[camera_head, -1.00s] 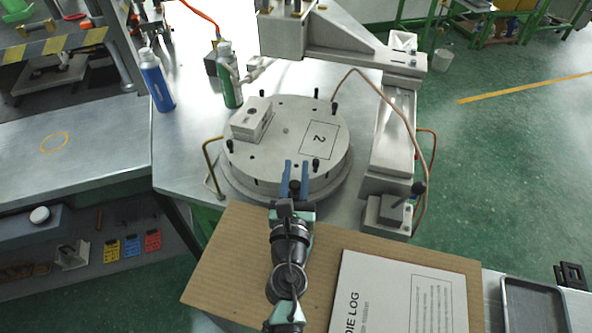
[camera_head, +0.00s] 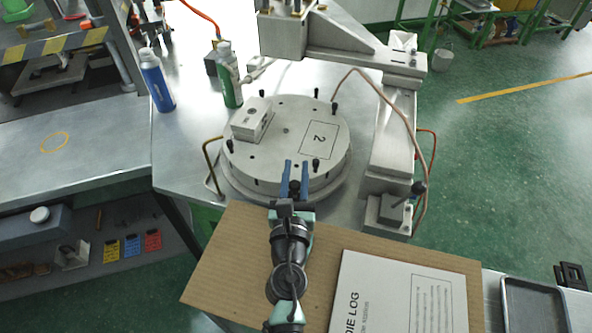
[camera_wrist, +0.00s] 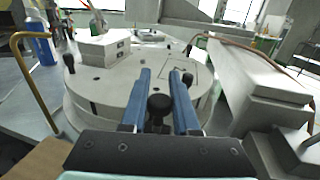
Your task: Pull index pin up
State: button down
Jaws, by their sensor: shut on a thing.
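The index pin (camera_wrist: 159,103) shows as a black round knob on a dark stem at the near edge of the round grey turntable (camera_head: 270,157). My gripper (camera_head: 296,166) reaches in from the front, its two blue fingers on either side of the knob. In the wrist view my gripper (camera_wrist: 160,74) is shut on the knob, with the fingertips extending past it toward the turntable. The pin's lower end is hidden behind the gripper, so its height in its seat cannot be told.
A grey block (camera_head: 252,118) and several black pegs stand on the turntable. A bent brass rod (camera_head: 207,160) is at its left and a grey machine column (camera_head: 390,140) at its right. Green (camera_head: 229,85) and blue (camera_head: 156,82) bottles stand behind. A cardboard sheet (camera_head: 225,265) lies in front.

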jog(key=shift+r+p, duration=0.9)
jog(key=shift+p, duration=0.05)
jog(key=c, duration=0.9)
grip_release()
jog(key=shift+r, duration=0.1)
jog(key=shift+c, duration=0.2)
jog(key=shift+s, duration=0.1)
